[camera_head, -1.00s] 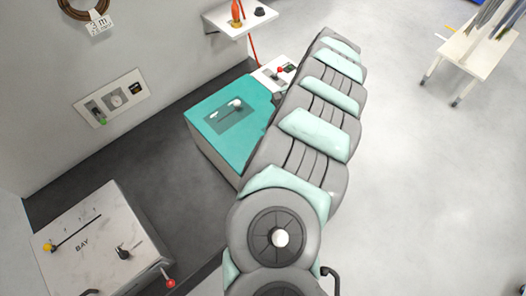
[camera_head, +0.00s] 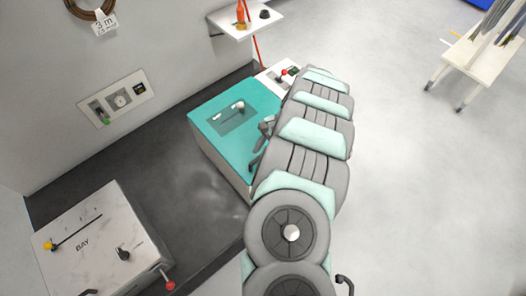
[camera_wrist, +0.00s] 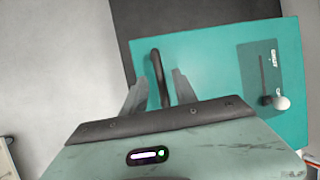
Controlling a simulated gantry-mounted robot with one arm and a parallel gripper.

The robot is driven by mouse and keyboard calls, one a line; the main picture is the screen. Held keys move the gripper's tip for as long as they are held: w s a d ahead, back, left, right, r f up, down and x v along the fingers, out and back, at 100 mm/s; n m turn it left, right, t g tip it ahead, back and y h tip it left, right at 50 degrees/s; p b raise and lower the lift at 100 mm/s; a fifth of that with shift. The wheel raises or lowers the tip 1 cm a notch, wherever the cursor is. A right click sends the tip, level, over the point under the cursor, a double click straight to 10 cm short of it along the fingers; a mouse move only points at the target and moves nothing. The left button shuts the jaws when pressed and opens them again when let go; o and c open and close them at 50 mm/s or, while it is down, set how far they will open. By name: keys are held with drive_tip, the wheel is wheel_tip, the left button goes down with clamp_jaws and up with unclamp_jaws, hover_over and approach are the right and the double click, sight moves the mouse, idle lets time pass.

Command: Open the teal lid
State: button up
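The teal lid (camera_head: 212,112) lies flat and closed on a pale box, left of my arm in the head view. It fills much of the wrist view (camera_wrist: 215,65), where a dark bar handle (camera_wrist: 156,66) stands near its left side. My gripper (camera_wrist: 159,90) is open, with one finger on each side of the handle's lower part and gaps between. I cannot tell how deep the fingers reach. In the head view my gripper (camera_head: 262,143) is over the lid's right edge, partly hidden by my arm.
A recessed panel with a white-knobbed slider (camera_wrist: 282,103) is set in the lid. A marble-patterned BAY box (camera_head: 90,240) with levers stands at the lower left. A wall panel (camera_head: 115,98) and a small shelf (camera_head: 245,22) are behind. The dark bench top (camera_head: 150,175) between the boxes is clear.

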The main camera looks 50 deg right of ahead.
clamp_jaws()
idle(0.4)
idle(1.1)
